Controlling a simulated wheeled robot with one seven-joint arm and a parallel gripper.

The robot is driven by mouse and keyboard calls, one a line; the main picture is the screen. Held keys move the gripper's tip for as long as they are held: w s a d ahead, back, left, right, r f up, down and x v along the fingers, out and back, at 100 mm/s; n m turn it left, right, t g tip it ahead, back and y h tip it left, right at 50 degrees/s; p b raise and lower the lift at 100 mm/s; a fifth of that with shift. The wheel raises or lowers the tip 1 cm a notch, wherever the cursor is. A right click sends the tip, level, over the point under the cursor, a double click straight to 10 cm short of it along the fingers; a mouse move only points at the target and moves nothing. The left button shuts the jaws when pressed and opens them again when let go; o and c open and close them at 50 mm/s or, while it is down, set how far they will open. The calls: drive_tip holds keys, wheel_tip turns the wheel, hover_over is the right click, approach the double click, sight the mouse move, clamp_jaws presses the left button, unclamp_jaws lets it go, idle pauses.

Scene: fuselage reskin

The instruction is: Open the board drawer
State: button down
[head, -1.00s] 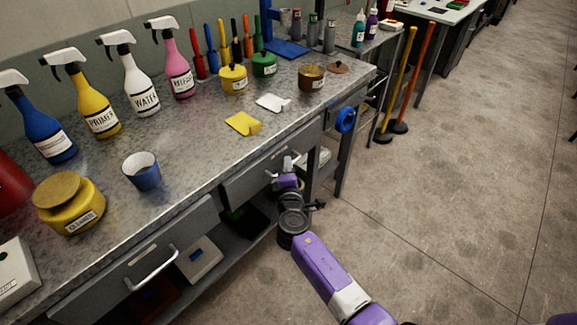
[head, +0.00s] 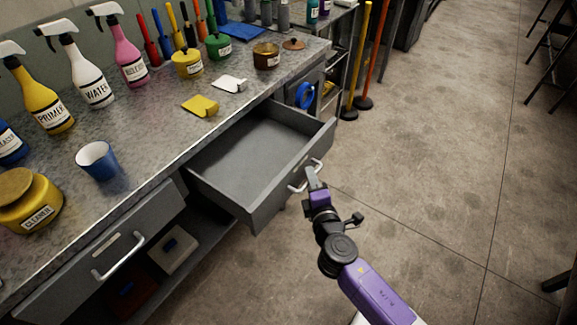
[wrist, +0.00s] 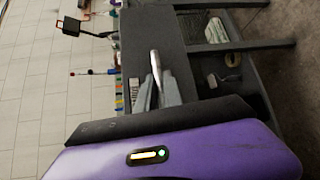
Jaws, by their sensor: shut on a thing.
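The board drawer (head: 262,150) is pulled well out from under the grey workbench in the head view, and its inside looks empty. Its front panel (head: 290,183) carries a light metal bar handle (head: 297,187). My gripper (head: 313,175) is at this handle and shut on it, with my arm reaching in from the lower right. In the wrist view the handle (wrist: 155,68) shows between the grey fingers of my gripper (wrist: 160,92), in front of the dark drawer panel. The finger contact is partly hidden in the head view.
A second drawer (head: 110,248) to the left is closed. The bench top (head: 140,130) holds spray bottles, pots, a blue cup (head: 97,160) and a yellow cloth (head: 200,106). A blue tape roll (head: 305,95) hangs at the bench end. The floor (head: 430,150) to the right is clear.

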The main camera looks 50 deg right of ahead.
drive_tip(key=s+b, duration=0.1)
drive_tip(key=s, duration=0.4)
drive_tip(key=shift+s, duration=0.1)
drive_tip(key=c, duration=1.8)
unclamp_jaws()
drive_tip(key=shift+o, duration=0.2)
drive_tip(key=b+v, duration=0.2)
drive_tip(key=v, duration=0.5)
drive_tip(key=shift+s+a, duration=0.25)
drive_tip(key=shift+s, duration=0.05)
